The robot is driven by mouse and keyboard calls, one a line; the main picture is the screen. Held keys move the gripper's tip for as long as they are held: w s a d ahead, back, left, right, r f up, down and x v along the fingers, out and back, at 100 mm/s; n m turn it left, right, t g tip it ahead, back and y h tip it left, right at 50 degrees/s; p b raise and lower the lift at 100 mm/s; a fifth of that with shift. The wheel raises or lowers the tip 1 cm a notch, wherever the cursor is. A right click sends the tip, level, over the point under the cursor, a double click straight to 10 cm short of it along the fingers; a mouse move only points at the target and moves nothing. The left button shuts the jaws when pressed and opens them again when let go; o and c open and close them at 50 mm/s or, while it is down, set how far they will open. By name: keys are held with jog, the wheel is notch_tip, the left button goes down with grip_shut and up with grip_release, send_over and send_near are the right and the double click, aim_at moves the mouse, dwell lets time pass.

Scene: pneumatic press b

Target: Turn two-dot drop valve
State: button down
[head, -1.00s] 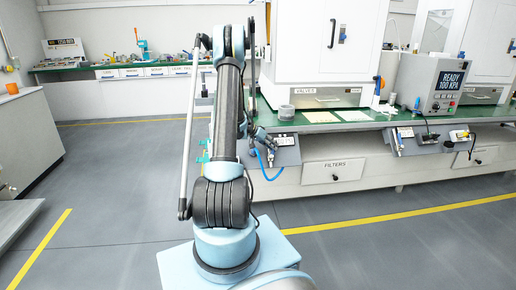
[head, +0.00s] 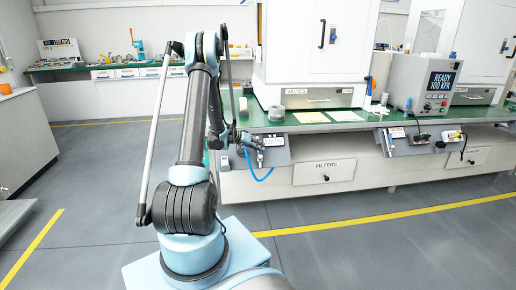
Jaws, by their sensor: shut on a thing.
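A grey sloped valve panel (head: 275,155) with a white label hangs at the front edge of the green-topped bench, and a blue hose (head: 261,174) loops below it. My gripper (head: 255,142) is at the left part of this panel, shut on a small valve part there. The fingertips and the valve are tiny and partly covered by the gripper. I cannot make out any dots or which way the valve is turned.
A second panel (head: 405,137) with fittings and cables hangs further right. The grey floor (head: 330,212) in front is clear.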

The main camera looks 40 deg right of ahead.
jog(key=shift+s, duration=0.15)
jog(key=c, duration=1.5)
grip_release()
jog(key=v, duration=1.2)
jog(key=shift+f, duration=0.1)
